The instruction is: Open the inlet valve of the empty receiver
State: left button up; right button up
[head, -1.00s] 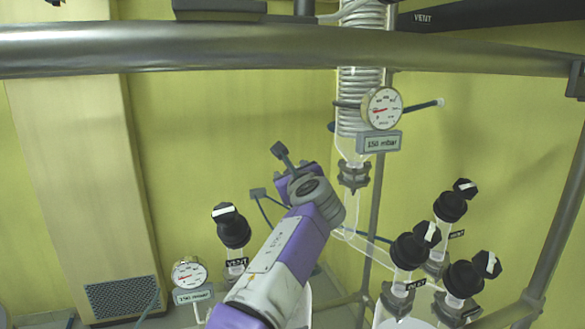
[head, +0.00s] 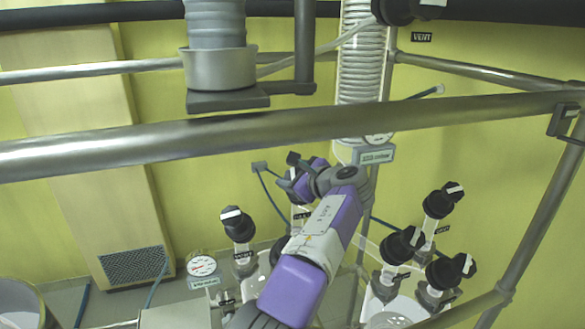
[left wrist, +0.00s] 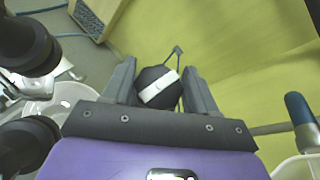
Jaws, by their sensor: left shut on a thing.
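In the left wrist view my left gripper (left wrist: 159,72) has its two fingers on either side of a black valve knob (left wrist: 158,88) with a white bar. The gripper is shut on this knob, and the bar lies diagonally between the fingers. In the head view my left gripper (head: 297,198) is at the centre, behind the bent wrist. The wrist and gripper largely hide the held knob there. I cannot tell from these frames which receiver this valve feeds or whether it is open. My right gripper is not in view.
Another black valve knob (head: 237,222) stands left of the gripper. Several more stand right, including a front one (head: 450,270). A metal rail (head: 250,130) crosses above my arm. A round gauge (head: 202,265) is at lower left. A glass coil (head: 360,65) hangs behind the rail.

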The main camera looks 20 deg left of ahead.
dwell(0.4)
pick_arm(q)
jog(key=o, duration=1)
jog(key=shift+c, duration=0.2)
jog(key=s+d+b, duration=0.2)
jog(key=s+d, duration=0.7)
jog(key=d, duration=0.2)
jog(key=shift+s+d+r, duration=0.2)
jog(key=shift+d+r, duration=0.05)
jog(key=shift+r, duration=0.15)
